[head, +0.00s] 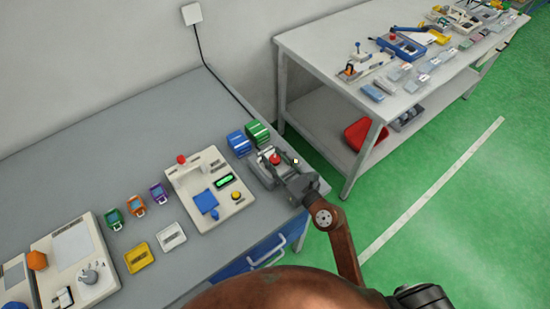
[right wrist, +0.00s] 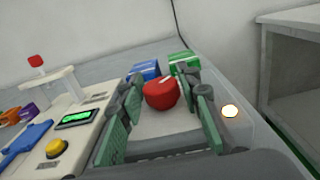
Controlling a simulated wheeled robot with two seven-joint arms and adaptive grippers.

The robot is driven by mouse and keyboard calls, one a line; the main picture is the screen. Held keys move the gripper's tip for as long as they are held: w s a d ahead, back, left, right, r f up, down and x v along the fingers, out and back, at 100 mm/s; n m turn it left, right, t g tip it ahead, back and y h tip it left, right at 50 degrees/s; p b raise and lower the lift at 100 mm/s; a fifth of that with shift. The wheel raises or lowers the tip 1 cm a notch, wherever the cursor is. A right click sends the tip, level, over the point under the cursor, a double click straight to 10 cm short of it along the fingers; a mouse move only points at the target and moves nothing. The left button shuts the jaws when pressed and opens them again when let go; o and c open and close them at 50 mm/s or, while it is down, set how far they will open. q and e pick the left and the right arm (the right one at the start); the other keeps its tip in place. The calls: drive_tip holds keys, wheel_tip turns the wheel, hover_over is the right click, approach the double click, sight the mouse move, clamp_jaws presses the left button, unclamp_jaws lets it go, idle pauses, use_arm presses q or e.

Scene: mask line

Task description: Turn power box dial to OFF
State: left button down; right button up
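The power box (head: 258,172) is a grey box near the right end of the grey table. Its red dial (head: 275,158) is on top; in the right wrist view the dial (right wrist: 161,93) shows a white mark slanting to the upper right. A small lamp (right wrist: 230,111) on the box glows warm white. My right gripper (head: 285,174) is over the box. In the right wrist view its green-padded fingers (right wrist: 160,84) stand apart on either side of the dial, with visible gaps. The box's labels are not readable. My left gripper is not in view.
Left of the box is a white station (head: 218,212) with a red-topped post, green display and yellow button. Blue (head: 239,143) and green (head: 257,133) bins stand behind the box. A white shelf table (head: 330,50) stands right, across a floor gap.

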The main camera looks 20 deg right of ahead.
drive_tip(key=c, duration=0.7)
